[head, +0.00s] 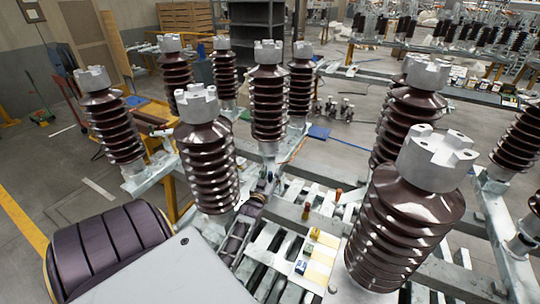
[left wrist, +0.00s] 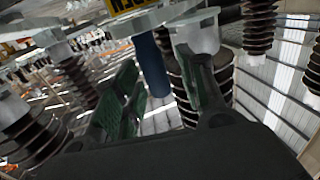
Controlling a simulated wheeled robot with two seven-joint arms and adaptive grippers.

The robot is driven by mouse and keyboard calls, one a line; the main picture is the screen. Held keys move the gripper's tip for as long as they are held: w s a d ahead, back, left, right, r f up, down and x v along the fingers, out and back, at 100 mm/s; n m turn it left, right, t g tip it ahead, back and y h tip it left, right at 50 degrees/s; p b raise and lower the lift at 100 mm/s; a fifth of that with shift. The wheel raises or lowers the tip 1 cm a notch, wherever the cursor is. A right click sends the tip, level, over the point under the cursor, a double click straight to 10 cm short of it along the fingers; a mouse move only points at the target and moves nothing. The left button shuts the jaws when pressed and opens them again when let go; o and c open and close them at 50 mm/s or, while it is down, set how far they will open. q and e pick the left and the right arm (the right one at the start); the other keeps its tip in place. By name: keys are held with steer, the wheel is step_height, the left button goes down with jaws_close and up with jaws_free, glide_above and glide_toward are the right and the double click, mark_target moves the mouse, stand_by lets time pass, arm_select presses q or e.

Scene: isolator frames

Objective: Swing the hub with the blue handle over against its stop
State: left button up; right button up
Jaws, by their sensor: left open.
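The blue handle (left wrist: 151,68) is a dark blue rod in the left wrist view. It extends down from a pale grey round hub (left wrist: 150,18) with a yellow label, partly cut off by the top edge. My left gripper (left wrist: 157,60) is open, its green-padded fingers on either side of the handle. The handle stands between them with visible gaps, so it is not clasped. In the head view my left gripper (head: 264,187) is small and dark among the brown insulators; I cannot make out the hub or blue handle there. The stop cannot be identified. My right gripper is out of view.
Tall brown ribbed insulators with grey caps (head: 207,150) (head: 412,220) stand close around my left arm. A slatted metal frame (head: 275,240) with small yellow and blue parts lies below. Grey floor is open at the left.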

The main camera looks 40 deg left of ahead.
arm_select(q)
steer(key=v, duration=1.2)
stand_by(0.5)
steer(key=shift+a, duration=0.1)
steer(key=shift+c, duration=0.2)
